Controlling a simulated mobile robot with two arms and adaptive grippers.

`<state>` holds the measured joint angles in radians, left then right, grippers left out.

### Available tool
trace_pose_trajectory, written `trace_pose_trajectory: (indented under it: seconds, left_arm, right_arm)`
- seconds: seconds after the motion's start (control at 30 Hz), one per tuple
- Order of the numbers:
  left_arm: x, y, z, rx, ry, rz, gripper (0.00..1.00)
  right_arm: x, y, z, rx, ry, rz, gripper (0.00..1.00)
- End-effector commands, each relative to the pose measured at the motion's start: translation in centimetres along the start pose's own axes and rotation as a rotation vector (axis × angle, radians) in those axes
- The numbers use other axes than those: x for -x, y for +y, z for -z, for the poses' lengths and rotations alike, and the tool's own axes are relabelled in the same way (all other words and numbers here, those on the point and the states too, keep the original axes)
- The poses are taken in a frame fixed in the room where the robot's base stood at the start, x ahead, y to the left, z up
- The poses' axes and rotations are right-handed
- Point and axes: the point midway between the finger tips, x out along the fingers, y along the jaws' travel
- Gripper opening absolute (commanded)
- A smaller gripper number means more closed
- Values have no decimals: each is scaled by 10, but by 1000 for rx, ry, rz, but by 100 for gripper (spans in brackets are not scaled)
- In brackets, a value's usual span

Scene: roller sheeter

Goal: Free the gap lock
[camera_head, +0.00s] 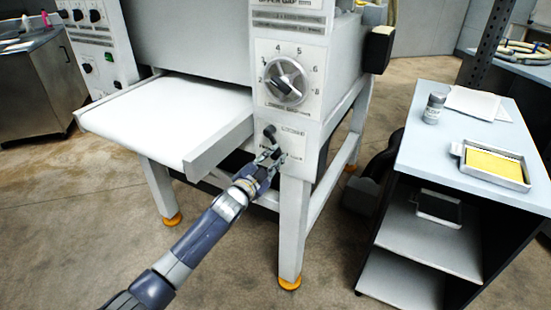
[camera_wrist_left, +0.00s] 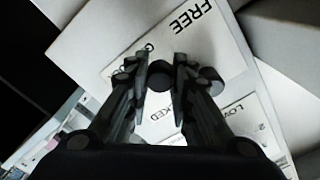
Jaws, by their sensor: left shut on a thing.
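The gap lock is on the white front panel (camera_head: 305,143) of the sheeter, below the big numbered dial. A dark knob (camera_head: 269,131) shows just above my left gripper (camera_head: 271,159). In the left wrist view, my left gripper (camera_wrist_left: 160,83) is shut on a dark round knob (camera_wrist_left: 160,75) between its fingertips. A second dark round part (camera_wrist_left: 210,82) shows right beside the fingers there. The label behind reads FREE (camera_wrist_left: 195,16) near the top, with LOCKED partly covered by the fingers. The lever's exact position cannot be told. My right gripper is not in view.
The numbered dial (camera_head: 286,80) is above the lock. The white feed table (camera_head: 170,112) juts out left of it, and a machine leg (camera_head: 292,230) stands below. A side cart (camera_head: 415,148) with a yellow-filled tray (camera_head: 494,167) and a grey jar (camera_head: 433,108) is at right.

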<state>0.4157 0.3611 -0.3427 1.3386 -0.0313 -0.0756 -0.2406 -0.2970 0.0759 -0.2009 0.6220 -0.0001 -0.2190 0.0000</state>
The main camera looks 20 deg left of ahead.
Motion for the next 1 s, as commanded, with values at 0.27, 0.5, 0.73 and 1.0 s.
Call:
trace_pose_trajectory:
  seconds: [0.27, 0.5, 0.73, 1.0]
  left_arm:
    - [0, -1, -6, -67, -3, -1, 0]
    - [0, -1, -7, -77, -4, -1, 0]
    - [0, -1, -7, -77, -5, -1, 28]
    - [0, -1, -6, -74, -2, -1, 42]
  right_arm:
    - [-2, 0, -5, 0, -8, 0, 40]
    - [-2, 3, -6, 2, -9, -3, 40]
    - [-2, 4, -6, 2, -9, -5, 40]
    - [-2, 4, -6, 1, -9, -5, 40]
